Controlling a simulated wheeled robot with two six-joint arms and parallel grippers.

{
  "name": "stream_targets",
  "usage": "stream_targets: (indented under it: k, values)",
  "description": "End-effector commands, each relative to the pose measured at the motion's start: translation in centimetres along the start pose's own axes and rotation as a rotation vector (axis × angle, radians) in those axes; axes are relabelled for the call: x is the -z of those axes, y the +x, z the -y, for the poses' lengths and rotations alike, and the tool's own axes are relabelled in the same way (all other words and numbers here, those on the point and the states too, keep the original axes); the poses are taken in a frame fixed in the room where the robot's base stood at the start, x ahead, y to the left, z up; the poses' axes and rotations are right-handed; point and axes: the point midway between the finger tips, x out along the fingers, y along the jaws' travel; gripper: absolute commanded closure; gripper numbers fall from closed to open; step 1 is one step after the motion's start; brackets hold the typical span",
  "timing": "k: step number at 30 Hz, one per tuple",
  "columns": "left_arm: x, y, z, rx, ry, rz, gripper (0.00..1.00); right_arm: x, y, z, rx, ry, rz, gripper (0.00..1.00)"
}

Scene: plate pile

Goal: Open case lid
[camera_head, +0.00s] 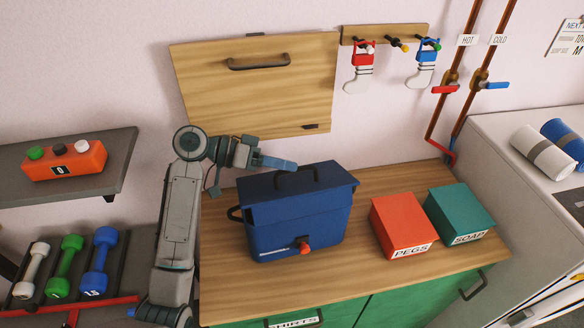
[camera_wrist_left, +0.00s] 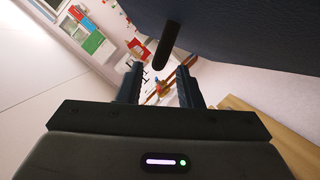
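The blue case (camera_head: 300,232) stands upright on the wooden counter. Its lid (camera_head: 262,190) lies over the body and looks shut; a small gap cannot be ruled out. A dark handle (camera_head: 312,174) sits on top of the lid, and a red knob (camera_head: 304,247) is low on the front. My left gripper (camera_head: 290,165) is at the lid's back left, close to the handle. In the left wrist view its two fingers (camera_wrist_left: 160,88) are apart, with the dark handle end (camera_wrist_left: 167,47) just beyond and between them. Contact cannot be told. My right gripper is out of view.
A red PEGS box (camera_head: 400,222) and a teal SOAP box (camera_head: 460,212) stand right of the case. A wooden wall panel (camera_head: 255,90) hangs behind. Dumbbells (camera_head: 70,262) and a shelf (camera_head: 110,160) are at left. Bare counter (camera_head: 330,275) lies in front.

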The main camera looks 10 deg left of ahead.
Motion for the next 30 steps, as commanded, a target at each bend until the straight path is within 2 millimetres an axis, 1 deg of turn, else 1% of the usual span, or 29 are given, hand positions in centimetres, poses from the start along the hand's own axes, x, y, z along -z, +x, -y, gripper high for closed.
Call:
stream_targets:
  k: [1,3,6,10,17,21,22,30]
  values:
    - [-0.1,0.8,0.1,-0.002,0.0,-0.002,0.67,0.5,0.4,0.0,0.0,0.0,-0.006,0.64]
    - [0.0,1.4,0.0,-0.002,0.001,-0.002,0.67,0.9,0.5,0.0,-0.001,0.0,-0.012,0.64]
    - [0.0,2.0,0.0,-0.001,0.001,-0.001,0.67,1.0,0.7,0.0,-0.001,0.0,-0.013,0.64]
    - [0.0,2.4,0.0,0.0,0.001,-0.001,0.67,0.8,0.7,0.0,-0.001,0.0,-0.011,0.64]
    - [0.0,2.4,0.0,0.001,0.001,0.0,0.67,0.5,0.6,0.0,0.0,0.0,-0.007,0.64]
    - [0.0,2.4,0.0,0.001,0.001,0.0,0.95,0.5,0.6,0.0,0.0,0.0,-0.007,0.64]
    - [0.0,2.4,0.0,0.001,0.001,0.0,1.0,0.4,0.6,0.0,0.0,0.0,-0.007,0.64]
    - [0.0,2.4,0.0,0.001,-0.001,0.0,1.0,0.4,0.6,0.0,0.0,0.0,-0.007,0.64]
